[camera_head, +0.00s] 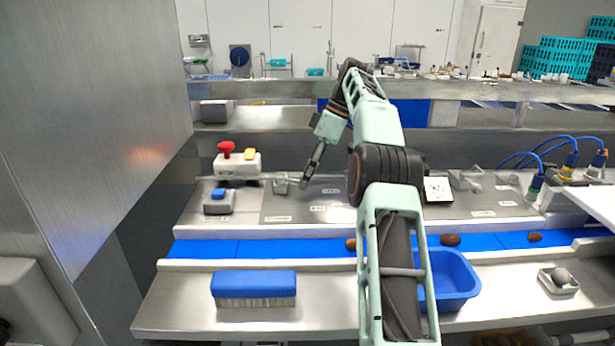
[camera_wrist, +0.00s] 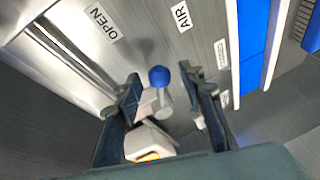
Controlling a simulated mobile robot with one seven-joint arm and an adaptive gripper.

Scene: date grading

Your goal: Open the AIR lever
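The AIR label (camera_wrist: 182,14) and the OPEN label (camera_wrist: 102,22) lie on the grey metal panel in the wrist view. A small lever-like part with a round blue knob (camera_wrist: 159,76) and a pale stem shows below these labels. My gripper (camera_wrist: 163,88) is open, with one dark finger on each side of the knob. I see no finger touching it, and its depth between the fingers is hard to judge. In the head view my gripper (camera_head: 305,183) points down over the panel (camera_head: 290,208); the blue knob cannot be made out there.
A white box (camera_head: 237,164) with a red button and a yellow button stands left of my gripper. A box with a blue button (camera_head: 218,203) sits in front of it. A blue conveyor belt (camera_head: 290,247), a blue brush (camera_head: 253,284) and a blue tray (camera_head: 452,276) lie nearer.

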